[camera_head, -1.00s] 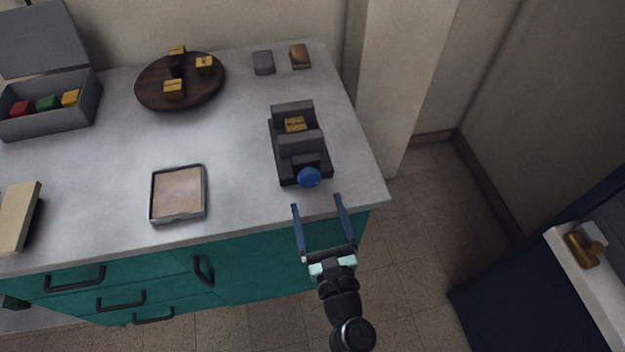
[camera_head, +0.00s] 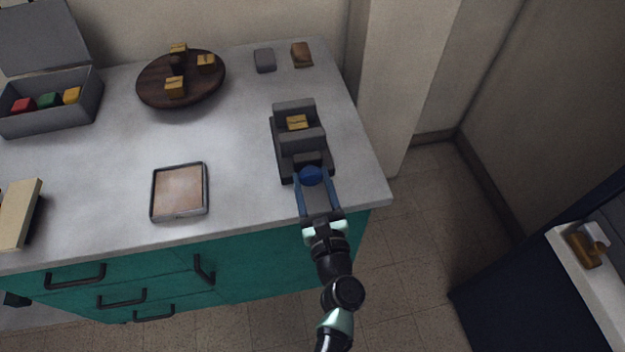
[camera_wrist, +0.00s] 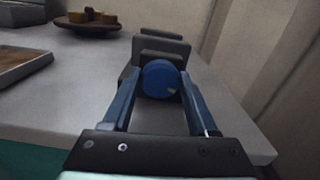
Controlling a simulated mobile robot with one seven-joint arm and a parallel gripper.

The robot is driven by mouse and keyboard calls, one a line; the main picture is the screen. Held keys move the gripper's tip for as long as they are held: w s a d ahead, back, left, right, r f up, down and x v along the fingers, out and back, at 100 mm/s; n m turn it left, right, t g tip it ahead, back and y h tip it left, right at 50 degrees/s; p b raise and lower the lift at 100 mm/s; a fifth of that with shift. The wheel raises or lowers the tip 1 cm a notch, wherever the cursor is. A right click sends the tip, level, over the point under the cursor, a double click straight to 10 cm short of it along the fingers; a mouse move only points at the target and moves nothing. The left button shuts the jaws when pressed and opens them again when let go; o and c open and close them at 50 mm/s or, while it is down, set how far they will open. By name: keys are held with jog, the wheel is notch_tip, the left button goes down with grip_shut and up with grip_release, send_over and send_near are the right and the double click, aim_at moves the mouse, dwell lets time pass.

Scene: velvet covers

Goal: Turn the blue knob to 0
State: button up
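The blue knob (camera_head: 312,176) is on the front end of a dark grey vise-like device (camera_head: 301,141) near the right front edge of the counter. A yellow block (camera_head: 297,122) sits between the device's jaws. My gripper (camera_head: 314,180) reaches in from the front with its blue fingers on either side of the knob. In the wrist view the knob (camera_wrist: 160,78) is between the far ends of the fingers (camera_wrist: 157,88), with a small pale mark at its lower right. I cannot tell whether the fingers touch it. No number is readable.
The grey counter (camera_head: 240,150) has a shallow square tray (camera_head: 180,192) left of the device. A round wooden board (camera_head: 150,92) with yellow blocks and an open grey box (camera_head: 85,108) stand farther back. Two small blocks lie behind the device. The counter's right edge is close.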

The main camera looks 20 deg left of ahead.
jog(key=c, duration=0.6)
jog(key=shift+f+n+b, duration=0.1)
jog(key=shift+n+b, duration=0.3)
jog(key=shift+f+n+b, duration=0.15)
jog(key=shift+n+b, duration=0.7)
jog(key=shift+n, duration=0.15)
jog(key=n+b, duration=0.4)
jog(key=n, duration=0.1)
jog(key=shift+s, duration=0.1)
jog(key=n+b, duration=0.4)
jog(key=n, duration=0.2)
jog(key=shift+f+n+b, duration=0.1)
jog(key=shift+n+b, duration=0.3)
jog(key=n+b, duration=0.3)
jog(key=n, duration=0.1)
jog(key=shift+n+b, duration=0.9)
jog(key=shift+n, duration=0.3)
